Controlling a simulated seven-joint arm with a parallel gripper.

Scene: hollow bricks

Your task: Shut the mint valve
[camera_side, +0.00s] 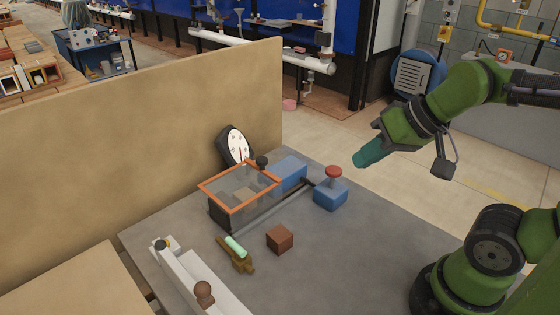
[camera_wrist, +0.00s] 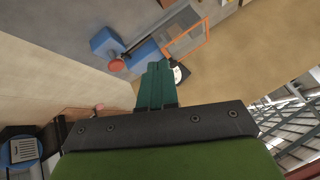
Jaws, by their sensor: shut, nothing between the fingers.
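The mint valve (camera_side: 235,246) is a small brass body with a mint-coloured lever on it. It stands on the grey table (camera_side: 330,262), near the front middle in the side view. Whether the lever lies along or across the body is too small to tell. My gripper (camera_side: 361,160) is up in the air at the right of the side view, well apart from the valve. Its teal fingers are together and empty. In the wrist view the shut fingers (camera_wrist: 157,75) point toward the table's back area, and the valve does not show clearly there.
An orange-framed clear-lidded box (camera_side: 238,187), a dial clock (camera_side: 236,146), a blue block (camera_side: 290,174), a red button on a blue base (camera_side: 331,192), a brown cube (camera_side: 280,239) and a white rail with a brown knob (camera_side: 204,293) surround the valve. A tan partition (camera_side: 130,140) stands behind.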

